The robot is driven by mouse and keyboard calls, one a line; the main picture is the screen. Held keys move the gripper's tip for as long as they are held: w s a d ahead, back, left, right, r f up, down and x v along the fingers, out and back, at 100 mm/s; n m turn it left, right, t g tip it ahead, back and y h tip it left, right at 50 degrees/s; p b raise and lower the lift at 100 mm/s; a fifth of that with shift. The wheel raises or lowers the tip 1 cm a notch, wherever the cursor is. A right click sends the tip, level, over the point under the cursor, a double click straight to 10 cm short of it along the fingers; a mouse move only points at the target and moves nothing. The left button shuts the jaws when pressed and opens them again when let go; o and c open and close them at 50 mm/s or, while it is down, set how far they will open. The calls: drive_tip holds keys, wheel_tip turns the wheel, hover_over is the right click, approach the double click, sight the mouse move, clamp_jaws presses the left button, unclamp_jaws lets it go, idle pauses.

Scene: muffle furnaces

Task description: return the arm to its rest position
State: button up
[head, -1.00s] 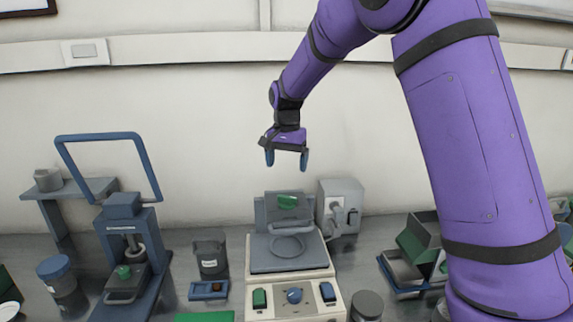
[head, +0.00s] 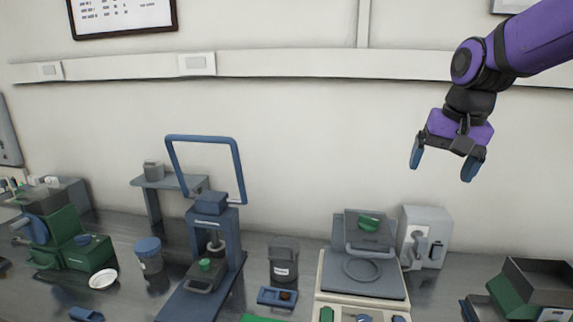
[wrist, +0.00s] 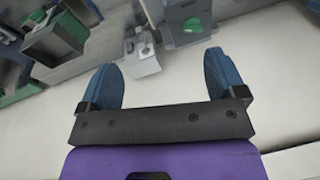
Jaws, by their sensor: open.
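My gripper (head: 444,167) is at the upper right of the head view, raised in front of the bare wall. Its two blue fingers point down and are spread apart with nothing between them. My purple arm reaches in from the top right corner. In the wrist view my gripper (wrist: 164,85) also shows open and empty, with plain wall between the fingers. It touches nothing and hangs well above the bench.
Below stand a cream device with a round plate (head: 362,270), a grey box unit (head: 424,237) and green-grey trays (head: 540,283). A blue press (head: 213,240) with a raised frame stands left of centre. The wall space around my gripper is clear.

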drive_tip(key=s+d+f+n+t, duration=0.1)
drive_tip(key=s+d+n+t, duration=0.1)
drive_tip(key=s, duration=1.7)
drive_tip(key=shift+s+f+n+t+h, duration=0.25)
drive_tip(key=shift+n+t+h, duration=0.15)
drive_tip(key=shift+n, duration=0.5)
